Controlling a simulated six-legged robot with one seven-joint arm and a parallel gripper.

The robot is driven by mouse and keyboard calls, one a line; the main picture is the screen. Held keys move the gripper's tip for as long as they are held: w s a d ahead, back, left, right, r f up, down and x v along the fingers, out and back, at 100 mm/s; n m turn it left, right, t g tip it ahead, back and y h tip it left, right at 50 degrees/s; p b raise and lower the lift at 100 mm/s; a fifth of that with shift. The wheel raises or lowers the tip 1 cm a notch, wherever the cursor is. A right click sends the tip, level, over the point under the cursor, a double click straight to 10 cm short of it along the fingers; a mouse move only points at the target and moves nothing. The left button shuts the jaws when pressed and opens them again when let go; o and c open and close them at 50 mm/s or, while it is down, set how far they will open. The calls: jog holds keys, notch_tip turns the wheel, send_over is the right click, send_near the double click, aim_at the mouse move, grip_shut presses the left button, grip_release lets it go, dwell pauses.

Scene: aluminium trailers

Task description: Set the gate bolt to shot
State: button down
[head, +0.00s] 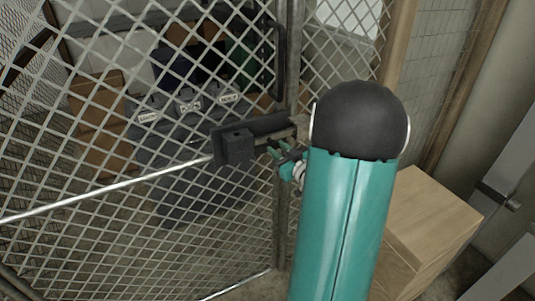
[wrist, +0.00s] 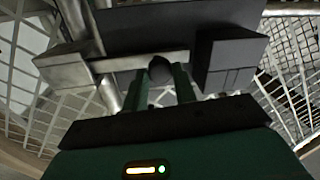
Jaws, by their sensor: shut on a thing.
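The gate bolt is mounted on a mesh gate. Its dark housing (head: 236,147) is in the middle of the head view, and a dark block of it (wrist: 228,62) is at right in the wrist view. A pale bolt bar (wrist: 125,63) runs left from that block toward a grey metal block (wrist: 66,70) by the post. I cannot tell how far the bar enters it. A round dark knob (wrist: 160,68) stands on the bar. My gripper (wrist: 160,85) is shut on the knob, one green finger on each side. In the head view my gripper (head: 284,160) is partly hidden by my arm.
A metal post (head: 290,60) stands beside the mesh gate (head: 130,215). A dark pull handle (head: 278,62) is above the bolt. Behind the mesh are dark labelled containers (head: 190,107) and cardboard boxes (head: 98,115).

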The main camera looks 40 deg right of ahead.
jog(key=shift+d, duration=0.25)
jog(key=c, duration=1.1)
grip_release()
jog(key=shift+d, duration=0.15)
jog(key=shift+s, duration=0.15)
jog(key=s+a, duration=0.1)
jog(key=s, duration=0.8)
jog(key=s+a, duration=0.1)
jog(key=s, duration=0.3)
jog(key=shift+s+a, duration=0.2)
jog(key=shift+a, duration=0.15)
jog(key=shift+w, duration=0.1)
